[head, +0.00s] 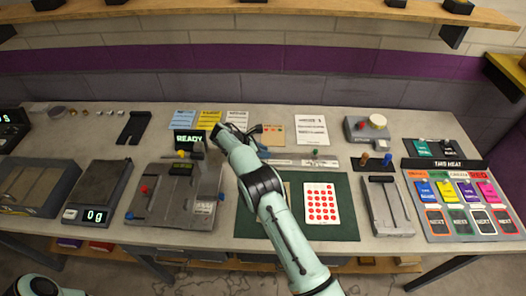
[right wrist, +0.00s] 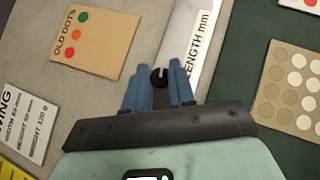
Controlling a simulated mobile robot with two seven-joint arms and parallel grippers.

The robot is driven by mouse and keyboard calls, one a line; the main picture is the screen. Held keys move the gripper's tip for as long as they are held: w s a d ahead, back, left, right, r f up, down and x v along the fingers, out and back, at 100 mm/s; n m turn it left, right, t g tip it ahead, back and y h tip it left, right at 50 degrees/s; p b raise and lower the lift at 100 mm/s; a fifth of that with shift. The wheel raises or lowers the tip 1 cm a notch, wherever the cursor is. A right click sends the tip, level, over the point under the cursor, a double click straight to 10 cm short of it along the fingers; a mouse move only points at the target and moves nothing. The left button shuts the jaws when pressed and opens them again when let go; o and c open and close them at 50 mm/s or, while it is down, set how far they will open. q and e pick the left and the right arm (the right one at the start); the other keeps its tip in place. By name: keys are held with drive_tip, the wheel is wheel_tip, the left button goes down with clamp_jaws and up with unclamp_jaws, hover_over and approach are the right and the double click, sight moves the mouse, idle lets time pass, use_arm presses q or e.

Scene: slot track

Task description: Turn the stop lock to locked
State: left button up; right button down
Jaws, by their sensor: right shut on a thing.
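The stop lock shows in the right wrist view as a small round black knob (right wrist: 159,78) with a pale notch, at the near end of the ruler. The ruler (right wrist: 196,40) is a pale metal strip marked "LENGTH mm". My right gripper (right wrist: 160,82) has its blue fingers on either side of the knob, closed on it. In the head view, the right gripper (head: 260,146) is at the left end of the ruler (head: 290,160), and my arm partly hides this spot. Whether the lock reads locked cannot be told. My left gripper is out of view.
A grey slotted track block (head: 165,205) with a READY display stands left of my right arm. A green mat (head: 345,215) with a red-dotted card (head: 321,203) lies to the right. An "OLD DOTS" card (right wrist: 88,42) lies flat beside the ruler.

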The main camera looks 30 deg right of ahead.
drive_tip(key=shift+m+g, duration=0.4)
idle(0.3)
drive_tip(key=c, duration=1.2)
unclamp_jaws()
